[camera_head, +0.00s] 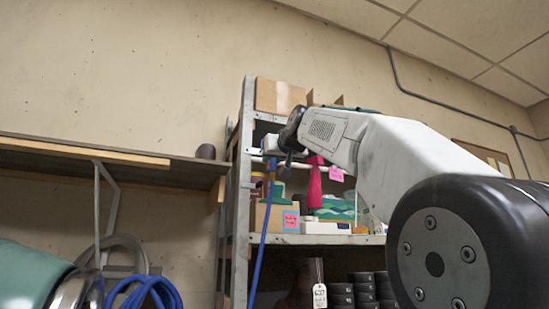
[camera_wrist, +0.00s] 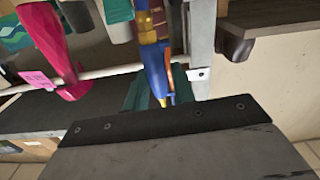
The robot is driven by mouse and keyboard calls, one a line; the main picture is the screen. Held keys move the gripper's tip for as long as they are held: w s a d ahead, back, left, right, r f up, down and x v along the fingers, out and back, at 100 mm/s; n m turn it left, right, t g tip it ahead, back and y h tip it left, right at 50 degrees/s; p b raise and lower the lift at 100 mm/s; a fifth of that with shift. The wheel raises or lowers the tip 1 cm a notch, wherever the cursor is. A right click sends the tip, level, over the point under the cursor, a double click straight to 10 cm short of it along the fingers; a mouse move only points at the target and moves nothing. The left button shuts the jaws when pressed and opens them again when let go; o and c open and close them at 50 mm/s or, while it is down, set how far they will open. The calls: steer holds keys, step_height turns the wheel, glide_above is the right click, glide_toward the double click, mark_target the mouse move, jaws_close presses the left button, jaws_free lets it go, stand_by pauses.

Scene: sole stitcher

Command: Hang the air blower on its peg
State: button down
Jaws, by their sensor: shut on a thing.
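My gripper (camera_wrist: 157,88) is shut on a blue tool, the air blower (camera_wrist: 156,64), which sits between its two teal fingers in the wrist view. That view looks upside down. In the head view my gripper (camera_head: 279,171) is at the left end of the shelf rack's rail, partly hidden by my arm. A blue hose (camera_head: 259,255) hangs down from there. The pale rail (camera_wrist: 105,71) runs across the rack behind the blower. A pink tool (camera_wrist: 66,60) hangs at the rail beside a pink tag (camera_wrist: 38,80). I cannot make out the blower's peg.
The metal rack's left post (camera_head: 238,205) stands close beside my gripper. Boxes and bottles fill the shelf (camera_head: 345,239) behind. A wooden wall shelf (camera_head: 110,160) is at the left.

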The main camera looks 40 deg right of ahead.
steer(key=shift+w+d, duration=0.2)
steer(key=shift+w, duration=0.4)
stand_by(0.6)
steer(key=shift+w+f, duration=0.15)
steer(key=shift+f, duration=0.35)
stand_by(0.6)
steer(key=c, duration=1.1)
jaws_free()
steer(key=o, duration=0.3)
steer(key=shift+o, duration=0.2)
